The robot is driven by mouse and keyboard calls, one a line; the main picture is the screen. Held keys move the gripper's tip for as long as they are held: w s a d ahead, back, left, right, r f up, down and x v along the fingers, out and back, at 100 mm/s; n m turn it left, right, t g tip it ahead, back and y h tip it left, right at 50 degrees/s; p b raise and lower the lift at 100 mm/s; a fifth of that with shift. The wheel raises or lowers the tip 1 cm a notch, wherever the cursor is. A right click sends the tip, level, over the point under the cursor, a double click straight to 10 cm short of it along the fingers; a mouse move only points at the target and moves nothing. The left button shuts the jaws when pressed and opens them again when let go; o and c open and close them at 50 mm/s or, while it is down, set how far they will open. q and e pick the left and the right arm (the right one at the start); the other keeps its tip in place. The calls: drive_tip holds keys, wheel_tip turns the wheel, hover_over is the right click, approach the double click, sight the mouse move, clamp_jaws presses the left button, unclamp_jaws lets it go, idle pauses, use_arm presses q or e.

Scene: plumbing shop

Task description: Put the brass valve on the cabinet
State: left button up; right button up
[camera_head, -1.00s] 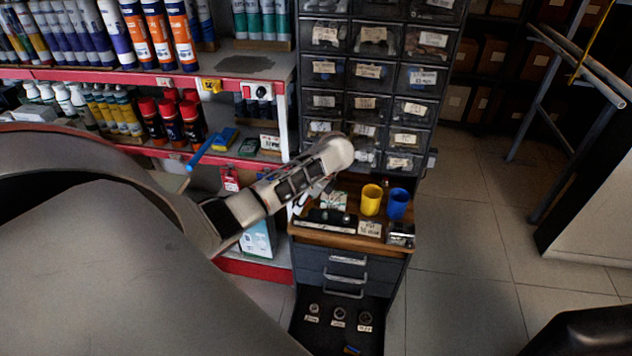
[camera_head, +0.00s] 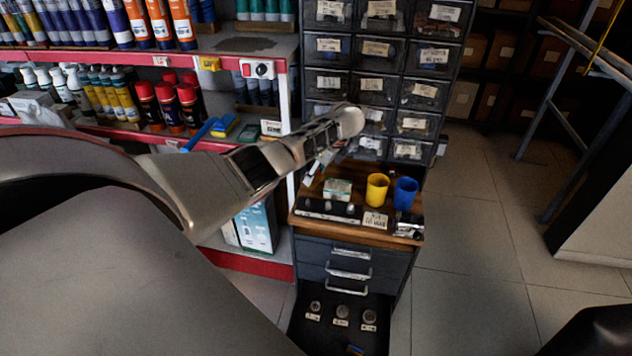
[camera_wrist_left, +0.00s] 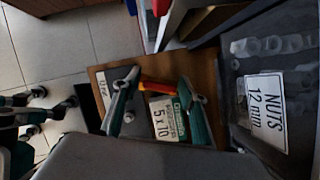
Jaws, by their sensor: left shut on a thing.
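The cabinet is a dark drawer unit with a wooden top (camera_head: 345,230), right of centre in the head view; its top also shows in the left wrist view (camera_wrist_left: 207,72). My left gripper (camera_head: 314,174) is over the back left part of this top, largely hidden by its own wrist in the head view. In the wrist view its two fingers (camera_wrist_left: 158,100) are shut around a small yellow-and-red thing (camera_wrist_left: 156,86), seemingly the brass valve. Its shape is mostly hidden, and I cannot tell its height above the top. My right gripper is not in view.
On the wooden top stand a yellow cup (camera_head: 377,189), a blue cup (camera_head: 404,191), a small labelled box (camera_head: 338,189) and a dark tray (camera_head: 325,210). Labelled bins (camera_head: 378,90) rise behind. An open lower drawer (camera_head: 340,335) juts out in front. Shelves stand left.

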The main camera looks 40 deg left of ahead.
sight(318, 177)
use_arm(q)
wheel_tip(318, 177, down, 4)
drive_tip(key=shift+r+b, duration=0.1)
drive_tip(key=shift+b, duration=0.6)
drive_tip(key=shift+w+a, duration=0.1)
drive_tip(key=shift+c, duration=0.5)
drive_tip(key=shift+r, duration=0.1)
drive_tip(key=o, duration=1.3)
